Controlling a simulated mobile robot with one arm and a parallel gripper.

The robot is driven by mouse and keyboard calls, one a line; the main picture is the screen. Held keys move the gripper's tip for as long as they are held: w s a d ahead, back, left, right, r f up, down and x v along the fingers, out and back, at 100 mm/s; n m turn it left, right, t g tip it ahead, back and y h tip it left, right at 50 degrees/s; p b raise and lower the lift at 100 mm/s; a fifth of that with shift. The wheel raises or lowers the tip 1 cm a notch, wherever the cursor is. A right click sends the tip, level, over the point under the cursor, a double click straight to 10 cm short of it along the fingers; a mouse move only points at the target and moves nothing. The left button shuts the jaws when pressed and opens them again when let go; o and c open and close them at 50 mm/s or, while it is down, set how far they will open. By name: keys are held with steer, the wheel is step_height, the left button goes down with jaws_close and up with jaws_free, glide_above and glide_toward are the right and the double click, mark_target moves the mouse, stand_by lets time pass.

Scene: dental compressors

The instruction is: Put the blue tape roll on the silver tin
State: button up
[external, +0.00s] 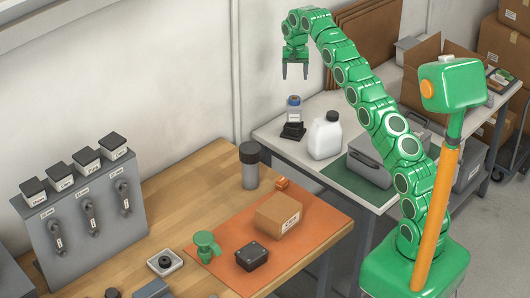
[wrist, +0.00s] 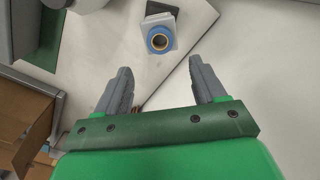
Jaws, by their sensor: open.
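The blue tape roll (wrist: 160,40), a ring with a tan centre, shows beyond my fingers in the wrist view. I cannot tell whether this body is the silver tin, and no other thing is clearly that tin. My gripper (external: 295,72) is open and empty, pointing down, high above the roll and apart from it. In the wrist view its fingers (wrist: 163,90) are spread wide.
A black object (external: 293,131) and a white jug (external: 325,136) stand close to the roll. A grey case (external: 370,160) is on a green mat to the right. The wooden bench (external: 190,190) in front holds a black-lidded cylinder (external: 250,170) and a cardboard box (external: 279,214).

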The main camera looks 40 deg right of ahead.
steer(key=shift+r, duration=0.9)
steer(key=s+a+r+n, duration=0.25)
steer(key=s+a, duration=0.25)
steer(key=s, duration=0.3)
steer(key=s+a+r+n, duration=0.1)
steer(key=s+a+r, duration=0.35)
steer(key=s, duration=0.35)
steer(key=s+a+r+n, duration=0.1)
steer(key=s+a+r, duration=0.1)
steer(key=s+a, duration=0.45)
steer(key=s+a+f+n, duration=0.1)
steer(key=s+f, duration=0.2)
steer(key=s, duration=0.9)
steer(key=s+a+f+n+g, duration=0.1)
steer(key=s+a+f+n, duration=0.1)
steer(key=s, duration=1.1)
steer(key=s+a+f+n, duration=0.1)
steer(key=s+f, duration=0.3)
steer(key=s, duration=0.8)
steer(key=shift+s+a+f+g, duration=0.15)
steer(key=shift+a+f+g, duration=0.25)
steer(key=shift+a, duration=0.05)
